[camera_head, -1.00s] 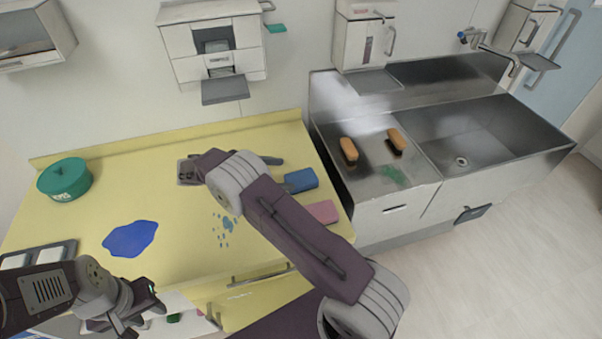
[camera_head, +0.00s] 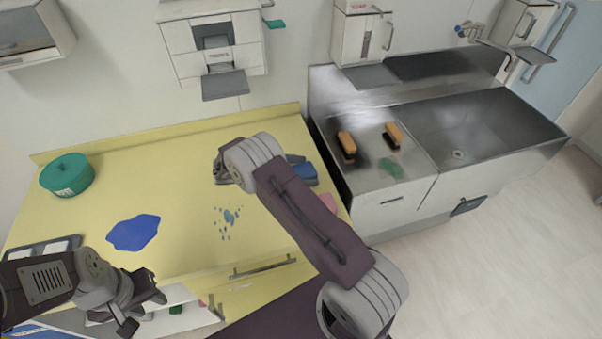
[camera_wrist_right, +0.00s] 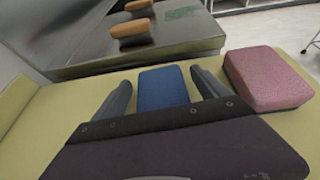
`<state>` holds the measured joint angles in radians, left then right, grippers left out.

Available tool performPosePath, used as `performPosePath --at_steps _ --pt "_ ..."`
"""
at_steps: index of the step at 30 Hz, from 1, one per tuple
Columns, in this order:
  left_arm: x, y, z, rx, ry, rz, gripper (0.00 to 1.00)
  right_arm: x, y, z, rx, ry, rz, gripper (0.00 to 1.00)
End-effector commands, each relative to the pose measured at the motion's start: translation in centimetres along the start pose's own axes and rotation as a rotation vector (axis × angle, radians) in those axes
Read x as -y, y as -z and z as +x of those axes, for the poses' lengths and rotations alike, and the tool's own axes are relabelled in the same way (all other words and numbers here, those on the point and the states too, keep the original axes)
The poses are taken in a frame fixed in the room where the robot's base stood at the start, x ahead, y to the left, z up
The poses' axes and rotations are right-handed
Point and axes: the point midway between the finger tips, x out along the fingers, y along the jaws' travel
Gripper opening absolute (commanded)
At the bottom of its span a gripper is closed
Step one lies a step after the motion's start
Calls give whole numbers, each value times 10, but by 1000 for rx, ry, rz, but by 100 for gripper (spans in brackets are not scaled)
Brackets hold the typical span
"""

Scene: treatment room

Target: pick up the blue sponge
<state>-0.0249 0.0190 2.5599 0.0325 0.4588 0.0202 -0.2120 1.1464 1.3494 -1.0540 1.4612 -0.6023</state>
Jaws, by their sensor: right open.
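The blue sponge (camera_head: 306,175) lies on the yellow counter near its right end, partly hidden by my right gripper in the head view. In the right wrist view the blue sponge (camera_wrist_right: 163,88) sits between the two fingers of my right gripper (camera_wrist_right: 160,77). That gripper is open, one finger on each side of the sponge, with a small gap on the left; contact on the right is unclear. In the head view my right gripper (camera_head: 294,160) is low over the counter. My left gripper (camera_head: 150,310) is open and empty over the open drawer.
A pink sponge (camera_wrist_right: 268,78) lies just right of the right finger; it is mostly hidden in the head view. Two orange brushes (camera_head: 347,143) lie by the sink.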

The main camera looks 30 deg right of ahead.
Motion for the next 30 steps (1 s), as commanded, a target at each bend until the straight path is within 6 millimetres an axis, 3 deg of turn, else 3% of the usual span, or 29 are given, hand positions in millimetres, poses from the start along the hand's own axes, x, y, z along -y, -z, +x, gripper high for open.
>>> performPosePath --at_steps 3,4,10,11,20,26,30 --pt "0 0 0 0 0 0 36 0 0 0 0 -1 0 85" --pt "0 0 0 0 0 0 36 0 0 0 0 -1 0 79" --pt "0 0 0 0 0 0 36 0 0 0 0 -1 0 23" --pt "0 0 0 0 0 0 36 0 0 0 0 -1 0 21" --pt "0 0 1 0 0 0 36 0 -4 -2 0 -1 1 21" --pt "0 0 2 0 0 0 36 -1 -33 -15 -1 -2 5 21" --pt "0 0 2 0 0 0 36 24 -54 -18 0 -1 -3 21"
